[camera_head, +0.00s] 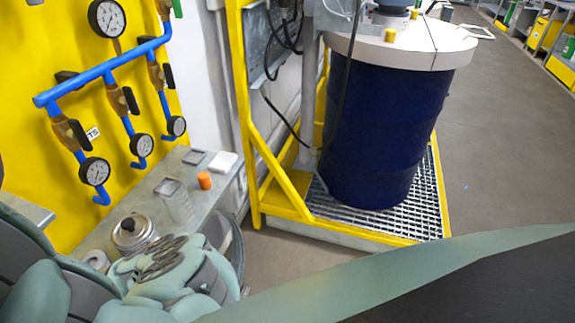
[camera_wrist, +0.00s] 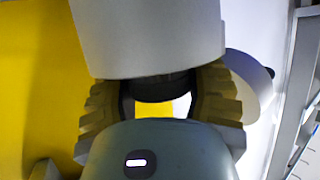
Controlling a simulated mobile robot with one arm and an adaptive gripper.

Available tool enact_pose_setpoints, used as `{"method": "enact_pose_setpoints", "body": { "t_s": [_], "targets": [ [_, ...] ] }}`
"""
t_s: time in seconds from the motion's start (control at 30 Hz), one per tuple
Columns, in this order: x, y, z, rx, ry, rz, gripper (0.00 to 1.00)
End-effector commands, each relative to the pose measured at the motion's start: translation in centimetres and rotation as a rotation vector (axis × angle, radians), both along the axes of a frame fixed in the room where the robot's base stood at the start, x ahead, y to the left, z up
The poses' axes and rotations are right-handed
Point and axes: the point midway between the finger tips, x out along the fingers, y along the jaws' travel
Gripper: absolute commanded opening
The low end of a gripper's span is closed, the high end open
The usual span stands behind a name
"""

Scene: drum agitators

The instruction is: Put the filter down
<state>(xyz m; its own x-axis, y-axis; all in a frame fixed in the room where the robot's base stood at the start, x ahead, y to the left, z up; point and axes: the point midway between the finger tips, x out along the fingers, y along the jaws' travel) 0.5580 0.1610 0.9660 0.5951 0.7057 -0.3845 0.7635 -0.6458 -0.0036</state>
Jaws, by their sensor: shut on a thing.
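In the wrist view, a large pale grey cylindrical body with a dark neck, which looks like the filter (camera_wrist: 150,40), fills the top middle. My gripper (camera_wrist: 162,88) is closed around its dark neck, with a ribbed brown-yellow finger on each side. The filter's far end is cut off by the frame. In the head view, my arm is at the lower left, over the front of the narrow grey shelf (camera_head: 215,185). A round metallic part (camera_head: 133,232) shows just behind it; I cannot tell whether this is the filter or whether it touches the shelf.
A clear container (camera_head: 177,200), an orange cap (camera_head: 205,181) and a small white block (camera_head: 222,162) stand on the shelf. Gauges on blue pipes (camera_head: 105,68) rise behind it. A blue drum (camera_head: 385,130) stands on a yellow-framed grate at right. Open floor lies beyond.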

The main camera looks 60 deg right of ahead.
Motion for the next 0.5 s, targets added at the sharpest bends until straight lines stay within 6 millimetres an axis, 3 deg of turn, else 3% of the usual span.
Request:
{"method": "enact_pose_setpoints", "body": {
  "t_s": [0.23, 0.27, 0.5],
  "targets": [
    [-0.01, 0.04, -0.3, 0.001, -0.002, 0.001, 0.19],
    [-0.01, 0.04, -0.28, 0.0, -0.001, 0.001, 0.58],
    [0.0, 0.03, -0.16, 0.001, -0.001, 0.0, 0.83]
  ]
}}
